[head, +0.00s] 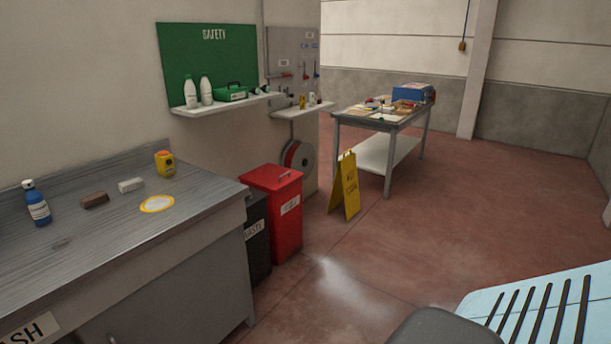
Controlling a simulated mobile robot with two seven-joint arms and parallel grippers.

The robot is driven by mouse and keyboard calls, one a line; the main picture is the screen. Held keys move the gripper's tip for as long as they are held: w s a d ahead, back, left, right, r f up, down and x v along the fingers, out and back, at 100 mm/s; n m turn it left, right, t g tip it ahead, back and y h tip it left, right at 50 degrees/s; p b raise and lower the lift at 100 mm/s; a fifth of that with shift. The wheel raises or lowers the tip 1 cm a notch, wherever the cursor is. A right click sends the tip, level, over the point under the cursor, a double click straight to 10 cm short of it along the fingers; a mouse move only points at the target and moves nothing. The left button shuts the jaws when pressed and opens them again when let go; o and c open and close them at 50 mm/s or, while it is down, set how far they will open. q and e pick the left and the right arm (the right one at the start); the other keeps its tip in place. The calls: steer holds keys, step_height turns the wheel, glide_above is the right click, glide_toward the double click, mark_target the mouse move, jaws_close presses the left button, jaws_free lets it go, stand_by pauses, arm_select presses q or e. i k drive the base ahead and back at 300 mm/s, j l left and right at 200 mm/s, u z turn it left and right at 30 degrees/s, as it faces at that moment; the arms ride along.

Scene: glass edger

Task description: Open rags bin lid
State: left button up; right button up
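The red bin (287,222) stands on the floor just past the right end of the workbench. It has a white label that is too small to read surely; it looks like the rags bin. Its red lid (268,179) lies closed on top, with a small handle (285,175) near the right side. Neither of my grippers is in view.
A black bin (258,260) labelled waste stands between the red bin and the workbench (110,235). A yellow wet-floor sign (345,188) stands right of the red bin. A table (380,120) is behind. A light-blue slotted surface (480,300) fills the bottom right. Floor before the bins is clear.

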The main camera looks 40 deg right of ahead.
mark_target(272, 177)
steer(key=z, duration=1.2)
steer(key=i+l+z, duration=0.2)
steer(key=i, duration=0.2)
steer(key=i+z, duration=0.2)
steer(key=i, duration=0.2)
steer(key=i+z, duration=0.2)
steer(key=i, duration=1.2)
steer(key=i+l+u, duration=0.2)
steer(key=i, duration=0.45)
steer(key=i+u, duration=0.25)
steer(key=i, duration=0.35)
steer(key=i+l+u, duration=0.2)
steer(key=i+u, duration=0.2)
steer(key=i+l+u, duration=0.6)
steer(key=u, duration=0.15)
steer(key=i+l+u, duration=0.2)
steer(key=l+u, duration=0.15)
steer(key=l, duration=0.15)
steer(key=i+l+u, duration=0.1)
steer(key=l, duration=0.15)
steer(key=i+l+u, duration=0.1)
steer(key=l, duration=0.15)
